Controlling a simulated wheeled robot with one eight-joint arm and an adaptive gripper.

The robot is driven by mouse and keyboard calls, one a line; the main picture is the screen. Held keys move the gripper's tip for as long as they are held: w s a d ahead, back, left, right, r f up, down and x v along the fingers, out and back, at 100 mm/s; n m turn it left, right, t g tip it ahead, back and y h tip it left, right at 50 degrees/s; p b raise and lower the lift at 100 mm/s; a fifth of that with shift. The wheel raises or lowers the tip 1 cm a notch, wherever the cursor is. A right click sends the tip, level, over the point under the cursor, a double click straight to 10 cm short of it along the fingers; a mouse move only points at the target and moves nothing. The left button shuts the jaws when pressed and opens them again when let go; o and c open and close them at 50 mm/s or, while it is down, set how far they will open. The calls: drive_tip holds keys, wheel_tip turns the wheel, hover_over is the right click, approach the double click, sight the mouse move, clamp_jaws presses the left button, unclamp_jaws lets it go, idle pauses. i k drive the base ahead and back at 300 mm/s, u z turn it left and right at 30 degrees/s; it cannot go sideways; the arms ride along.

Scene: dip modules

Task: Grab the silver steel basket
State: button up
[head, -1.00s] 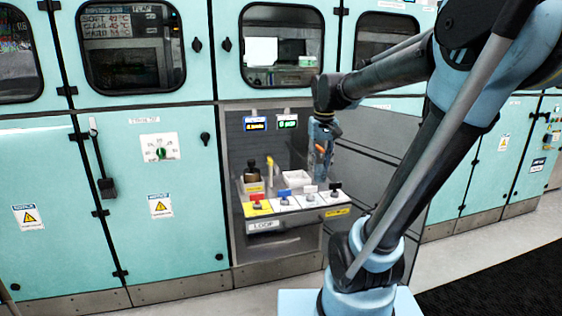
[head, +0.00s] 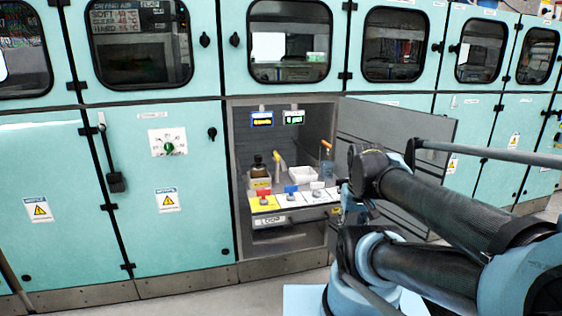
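I cannot make out a silver steel basket for certain. An open cabinet bay (head: 285,235) holds a shelf with a dark-capped brown bottle (head: 259,170), a white tray (head: 300,177), a yellow-handled item (head: 277,160) and a clear vessel with an orange top (head: 327,165). My gripper (head: 348,198) appears small and dark at the bay's right edge, in front of the shelf's right end. It is partly hidden by my arm, and its fingers are too unclear to read. I see nothing held in it.
Colored pads with knobs, including a yellow one (head: 264,203), line the shelf's front edge. An open grey door (head: 395,135) stands to the right of the bay, behind my arm. Closed teal cabinets (head: 65,180) flank it. The floor (head: 190,301) in front looks clear.

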sight(258, 170)
drive_tip(key=k, duration=1.3)
drive_tip(key=u, duration=0.4)
drive_tip(key=i, duration=1.55)
drive_tip(key=z, duration=0.4)
